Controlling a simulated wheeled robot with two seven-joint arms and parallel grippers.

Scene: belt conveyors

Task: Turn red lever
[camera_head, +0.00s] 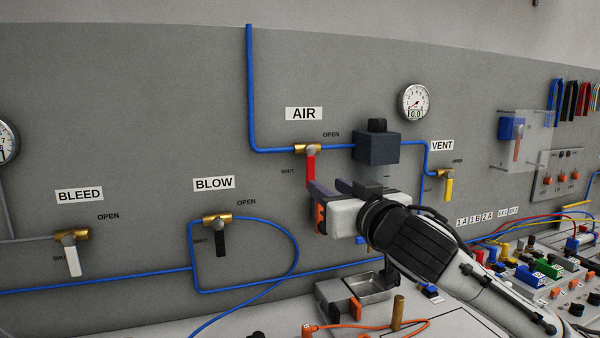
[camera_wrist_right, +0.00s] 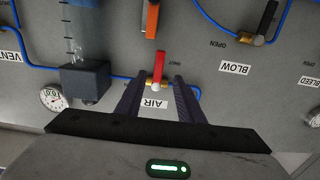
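The red lever (camera_head: 311,170) hangs straight down from the brass AIR valve (camera_head: 301,149) on the grey wall panel, towards the SHUT mark. My right gripper (camera_head: 328,186) is just below and to the right of the lever in the head view. In the right wrist view, the red lever (camera_wrist_right: 160,66) shows in line with the gap between the two dark fingers of the right gripper (camera_wrist_right: 157,79), which are apart. The fingers do not visibly touch the lever. My left gripper is not in view.
Blue pipes (camera_head: 250,90) run along the panel. A dark block (camera_head: 377,149) is right of the valve; the yellow VENT lever (camera_head: 449,189) is farther right. The black BLOW lever (camera_head: 221,240) and white BLEED lever (camera_head: 73,261) are left. A cluttered bench with a metal tray (camera_head: 368,287) lies below.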

